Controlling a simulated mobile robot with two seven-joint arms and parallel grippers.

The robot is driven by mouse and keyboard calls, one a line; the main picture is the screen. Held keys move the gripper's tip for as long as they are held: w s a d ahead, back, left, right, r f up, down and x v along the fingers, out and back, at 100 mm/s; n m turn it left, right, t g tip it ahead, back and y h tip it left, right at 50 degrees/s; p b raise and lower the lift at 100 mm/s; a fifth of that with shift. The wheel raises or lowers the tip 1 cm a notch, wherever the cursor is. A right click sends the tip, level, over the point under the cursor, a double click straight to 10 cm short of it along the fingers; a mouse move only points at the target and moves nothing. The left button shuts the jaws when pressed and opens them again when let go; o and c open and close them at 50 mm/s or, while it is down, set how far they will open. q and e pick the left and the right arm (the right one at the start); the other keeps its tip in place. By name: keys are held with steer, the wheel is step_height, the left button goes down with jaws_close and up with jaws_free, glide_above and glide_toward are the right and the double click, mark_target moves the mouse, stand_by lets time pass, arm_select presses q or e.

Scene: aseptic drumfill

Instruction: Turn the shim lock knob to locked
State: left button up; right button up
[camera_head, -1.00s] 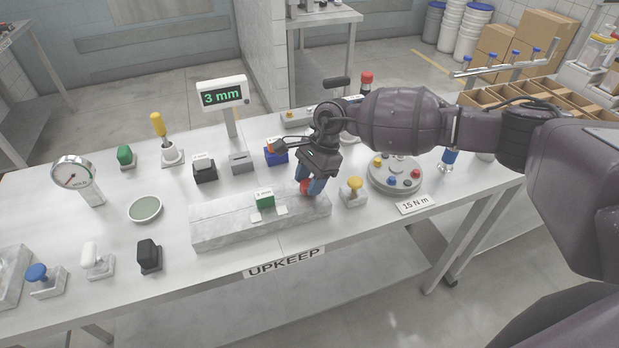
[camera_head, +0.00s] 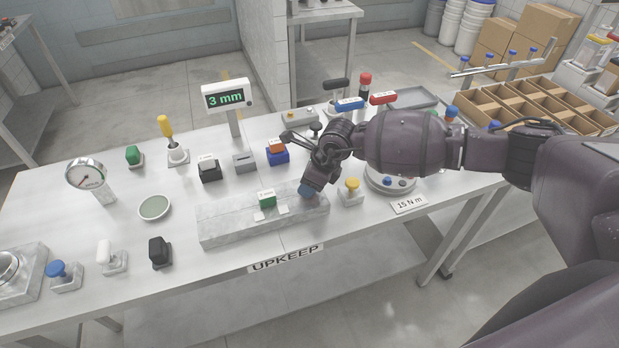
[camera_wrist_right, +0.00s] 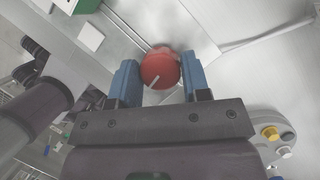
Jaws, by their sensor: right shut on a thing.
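The red shim lock knob (camera_wrist_right: 160,68) is round with a white pointer line; it sits at the right end of the pale slab (camera_head: 225,226). In the right wrist view it lies between the blue fingertips, and the pointer runs slantwise toward the lower left. My right gripper (camera_head: 308,190) is shut on the knob; it also shows in the wrist view (camera_wrist_right: 160,76). In the head view the hand hides the knob. A green shim block (camera_head: 266,199) with a white label sits on the slab, left of my gripper. My left gripper is not in view.
A yellow-topped knob (camera_head: 352,186) stands just right of the slab. A round base with coloured knobs (camera_head: 390,183) is partly under my right arm. Behind are a blue-and-orange block (camera_head: 277,153), a grey block (camera_head: 244,162) and a "3 mm" display (camera_head: 226,97).

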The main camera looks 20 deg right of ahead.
steer(key=shift+m+h, duration=0.3)
steer(key=shift+m, duration=0.6)
steer(key=o, duration=0.9)
steer(key=shift+c, duration=0.2)
steer(key=shift+t, duration=0.3)
steer(key=v, duration=1.1)
steer(key=shift+a+f, duration=0.1)
